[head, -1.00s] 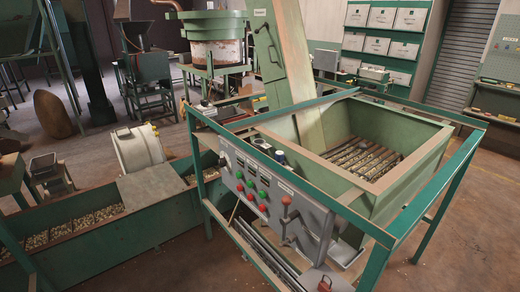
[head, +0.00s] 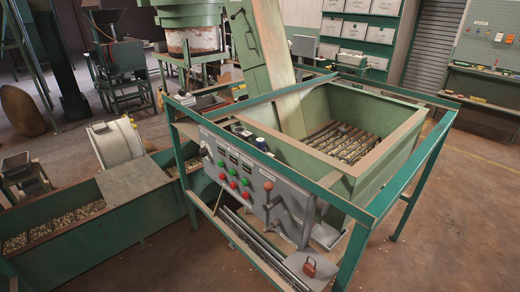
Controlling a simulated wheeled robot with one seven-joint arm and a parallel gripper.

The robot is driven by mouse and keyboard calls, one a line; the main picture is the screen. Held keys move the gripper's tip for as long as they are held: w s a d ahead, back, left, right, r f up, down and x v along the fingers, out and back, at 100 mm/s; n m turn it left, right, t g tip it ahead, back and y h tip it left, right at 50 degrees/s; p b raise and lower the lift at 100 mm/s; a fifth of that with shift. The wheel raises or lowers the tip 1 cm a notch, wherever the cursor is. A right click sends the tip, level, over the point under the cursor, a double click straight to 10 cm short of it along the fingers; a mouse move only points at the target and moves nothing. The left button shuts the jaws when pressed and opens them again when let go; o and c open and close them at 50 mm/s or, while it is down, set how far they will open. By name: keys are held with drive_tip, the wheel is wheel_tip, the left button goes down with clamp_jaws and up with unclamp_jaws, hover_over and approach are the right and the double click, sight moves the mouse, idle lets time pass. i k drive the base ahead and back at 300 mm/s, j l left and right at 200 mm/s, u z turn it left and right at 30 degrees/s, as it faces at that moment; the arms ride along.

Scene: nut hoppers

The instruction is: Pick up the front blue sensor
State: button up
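A small cylinder with a blue side and pale top (head: 260,143) stands on the ledge behind the top edge of the grey control panel (head: 235,172), beside the green hopper (head: 400,150). It looks like a blue sensor, but it is too small to tell for sure. A smaller dark and pale item (head: 241,131) sits left of it on the same ledge. I cannot tell whether that is another sensor. My gripper is not in view.
A green frame (head: 385,195) surrounds the hopper and panel. A red-knobbed lever (head: 268,186) sticks out of the panel front, and a red padlock (head: 309,268) is below. A trough of nuts (head: 60,228) stands at left. Open floor (head: 450,240) lies at right.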

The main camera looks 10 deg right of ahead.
sight(260, 142)
drive_tip(key=i+l, duration=0.15)
drive_tip(key=l, duration=0.25)
drive_tip(key=i+l, duration=0.2)
drive_tip(key=l, duration=0.2)
drive_tip(key=i+l+z, duration=0.1)
drive_tip(key=l, duration=0.3)
drive_tip(key=i+l, duration=0.2)
drive_tip(key=l, duration=0.2)
